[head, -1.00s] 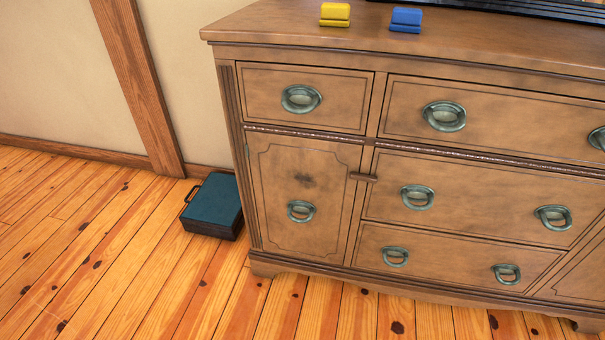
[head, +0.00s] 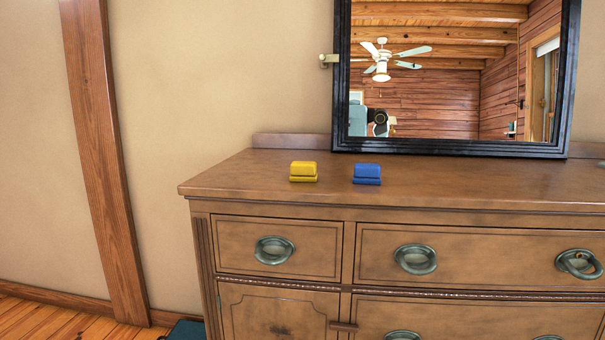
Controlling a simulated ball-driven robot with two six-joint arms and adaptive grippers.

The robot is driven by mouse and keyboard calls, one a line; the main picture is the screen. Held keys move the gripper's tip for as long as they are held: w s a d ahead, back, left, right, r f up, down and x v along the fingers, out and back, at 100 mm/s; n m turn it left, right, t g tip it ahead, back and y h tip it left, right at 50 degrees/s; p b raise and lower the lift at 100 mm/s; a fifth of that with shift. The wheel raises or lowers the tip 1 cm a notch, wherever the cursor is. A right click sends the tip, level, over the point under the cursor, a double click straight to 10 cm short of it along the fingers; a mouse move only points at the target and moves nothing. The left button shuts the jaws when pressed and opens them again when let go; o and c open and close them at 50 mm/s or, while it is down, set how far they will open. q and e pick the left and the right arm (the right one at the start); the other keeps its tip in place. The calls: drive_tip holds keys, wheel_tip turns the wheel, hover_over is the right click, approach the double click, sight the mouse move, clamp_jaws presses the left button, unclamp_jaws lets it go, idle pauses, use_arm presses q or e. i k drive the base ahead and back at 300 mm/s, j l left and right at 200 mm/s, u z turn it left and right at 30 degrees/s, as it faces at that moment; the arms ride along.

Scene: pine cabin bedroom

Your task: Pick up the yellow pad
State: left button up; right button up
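The yellow pad (head: 303,171) is a small yellow block with a stepped front edge. It sits on the dresser top (head: 240,178), left of the middle of the head view. A blue pad (head: 367,173) of like shape sits to its right, with a gap between them. Neither of my grippers shows in the head view, and nothing touches the yellow pad.
A black-framed mirror (head: 455,158) stands at the back of the dresser, behind the pads. The dresser front has drawers with ring handles (head: 274,250). A teal case (head: 186,331) is on the floor at the dresser's left. The dresser top around the pads is clear.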

sight(301, 171)
drive_tip(key=i+j+z, duration=0.3)
drive_tip(key=i+j, duration=0.2)
drive_tip(key=j, duration=0.2)
drive_tip(key=i+j+z, duration=0.15)
drive_tip(key=j, duration=0.25)
